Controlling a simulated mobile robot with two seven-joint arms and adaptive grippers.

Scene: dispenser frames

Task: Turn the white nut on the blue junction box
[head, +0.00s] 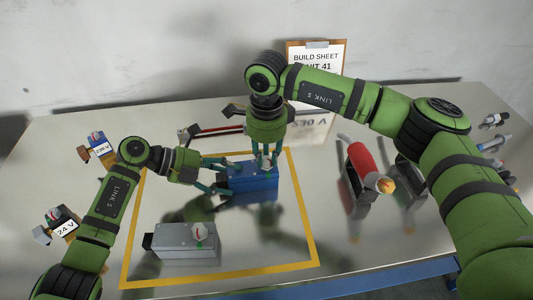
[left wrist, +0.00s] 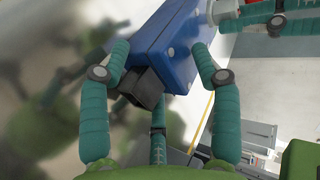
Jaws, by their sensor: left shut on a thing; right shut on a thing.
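The blue junction box (head: 256,187) sits inside the yellow-taped square, near its far side. In the left wrist view the blue box (left wrist: 165,30) fills the top middle, with a black block (left wrist: 140,87) on its near end. My left gripper (head: 224,176) is shut on the box's left end, with its fingers on either side. My right gripper (head: 264,160) points down from above and is shut at the top of the box. Its fingers mostly hide the white nut; a white and red piece (left wrist: 224,10) shows between them in the left wrist view.
A grey box (head: 186,243) with a white knob stands in the square's near left. A 24 V unit (head: 64,228) and another labelled unit (head: 98,143) lie at left. A build sheet (head: 317,62) leans against the wall.

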